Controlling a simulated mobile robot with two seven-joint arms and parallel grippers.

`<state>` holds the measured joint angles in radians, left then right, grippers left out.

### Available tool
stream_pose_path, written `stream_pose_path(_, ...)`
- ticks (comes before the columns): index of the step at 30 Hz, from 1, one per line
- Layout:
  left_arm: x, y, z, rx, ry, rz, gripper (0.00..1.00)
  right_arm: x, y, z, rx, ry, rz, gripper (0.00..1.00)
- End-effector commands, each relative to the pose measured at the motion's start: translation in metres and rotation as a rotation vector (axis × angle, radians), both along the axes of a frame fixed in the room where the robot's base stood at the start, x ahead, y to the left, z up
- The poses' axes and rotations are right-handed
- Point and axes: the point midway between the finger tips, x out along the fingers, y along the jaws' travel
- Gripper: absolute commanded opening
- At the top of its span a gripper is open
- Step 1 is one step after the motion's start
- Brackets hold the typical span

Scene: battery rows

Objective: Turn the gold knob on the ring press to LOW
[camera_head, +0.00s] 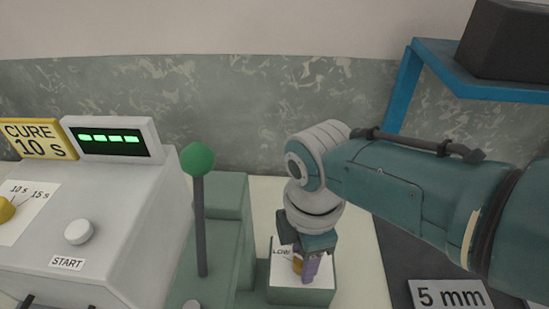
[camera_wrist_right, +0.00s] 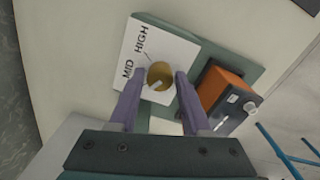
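The gold knob (camera_wrist_right: 160,75) sits on a white label card (camera_wrist_right: 178,48) on the ring press. In the right wrist view the card reads HIGH and MID. In the head view LOW (camera_head: 281,251) shows at the card's left. My right gripper (camera_wrist_right: 161,73) points down with one purple finger on each side of the knob. The fingertips are very close to its sides; I cannot tell whether they touch it. In the head view the knob (camera_head: 297,265) is partly covered by the right gripper (camera_head: 304,266). A pale mark is on the knob; its setting is unclear. My left gripper is out of view.
A green-balled lever (camera_head: 199,160) stands left of the right gripper. Further left is a grey machine (camera_head: 110,215) with a START button and green display. A blue shelf (camera_head: 470,85) is at upper right, and a 5 mm sign (camera_head: 450,295) at lower right.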

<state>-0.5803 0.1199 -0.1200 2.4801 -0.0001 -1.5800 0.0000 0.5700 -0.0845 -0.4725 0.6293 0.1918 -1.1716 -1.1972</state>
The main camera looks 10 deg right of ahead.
Motion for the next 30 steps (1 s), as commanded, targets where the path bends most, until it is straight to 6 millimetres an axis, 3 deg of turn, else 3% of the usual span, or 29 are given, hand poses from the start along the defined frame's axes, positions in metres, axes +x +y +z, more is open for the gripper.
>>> stream_pose_path(5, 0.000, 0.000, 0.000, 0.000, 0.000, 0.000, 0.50, 0.000, 0.000, 0.000, 0.000, 0.001, -0.001, 0.69)
stream_pose_path(14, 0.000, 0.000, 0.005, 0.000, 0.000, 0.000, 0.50, 0.000, 0.000, 0.006, 0.001, 0.000, -0.002, 0.69)
stream_pose_path(22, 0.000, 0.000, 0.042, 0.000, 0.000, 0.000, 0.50, -0.001, 0.000, 0.058, 0.001, -0.002, -0.001, 0.69)
stream_pose_path(30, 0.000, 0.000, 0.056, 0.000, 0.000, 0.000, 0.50, -0.001, 0.000, 0.094, 0.001, 0.000, -0.001, 0.69)
